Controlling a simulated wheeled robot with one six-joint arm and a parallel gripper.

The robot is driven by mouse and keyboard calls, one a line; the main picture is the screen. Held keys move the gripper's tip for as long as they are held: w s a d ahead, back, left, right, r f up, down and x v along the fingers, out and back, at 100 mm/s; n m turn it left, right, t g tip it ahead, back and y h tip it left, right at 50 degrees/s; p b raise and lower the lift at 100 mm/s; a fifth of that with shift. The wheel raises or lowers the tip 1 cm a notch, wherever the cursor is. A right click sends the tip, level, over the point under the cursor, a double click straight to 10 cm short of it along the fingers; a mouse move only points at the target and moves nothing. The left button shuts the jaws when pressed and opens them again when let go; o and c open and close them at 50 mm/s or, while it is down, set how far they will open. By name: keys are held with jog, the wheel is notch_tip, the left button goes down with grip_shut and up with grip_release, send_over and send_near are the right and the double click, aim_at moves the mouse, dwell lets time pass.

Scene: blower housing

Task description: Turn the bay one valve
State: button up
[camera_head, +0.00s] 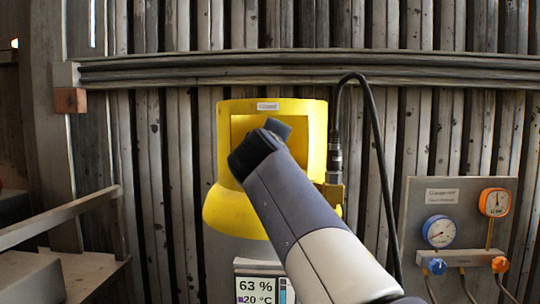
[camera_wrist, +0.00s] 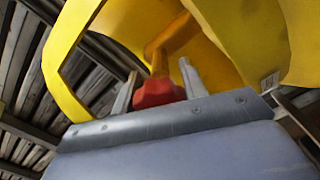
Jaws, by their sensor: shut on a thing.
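A grey cylinder with a yellow guard (camera_head: 225,205) stands against the plank wall in the head view. The guard has an open window and a small label on top that I cannot read. In the wrist view, a red valve knob (camera_wrist: 158,94) sits on a yellow-brown stem (camera_wrist: 172,42) inside the yellow guard (camera_wrist: 232,32). My gripper (camera_wrist: 158,72) reaches into the guard, one finger on each side of the red knob, and is shut on it. In the head view my arm covers the guard's window, hiding the knob and fingers. The knob's turn angle cannot be told.
A black hose (camera_head: 375,130) rises from a brass fitting (camera_head: 333,192) at the guard's right. A display (camera_head: 262,285) reads 63 % and 20 °C. A gauge panel (camera_head: 415,210) stands at right, a wooden rail (camera_head: 60,215) at left.

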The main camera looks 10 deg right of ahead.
jog(key=shift+f+m+b, duration=0.15)
jog(key=shift+m+b, duration=0.2)
jog(key=shift+m, duration=0.35)
jog(key=o, duration=1)
jog(key=shift+c, duration=0.2)
jog(key=shift+s, duration=0.1)
jog(key=b+v, duration=0.2)
jog(key=v, duration=0.8)
jog(key=shift+s, duration=0.3)
jog(key=shift+a, duration=0.1)
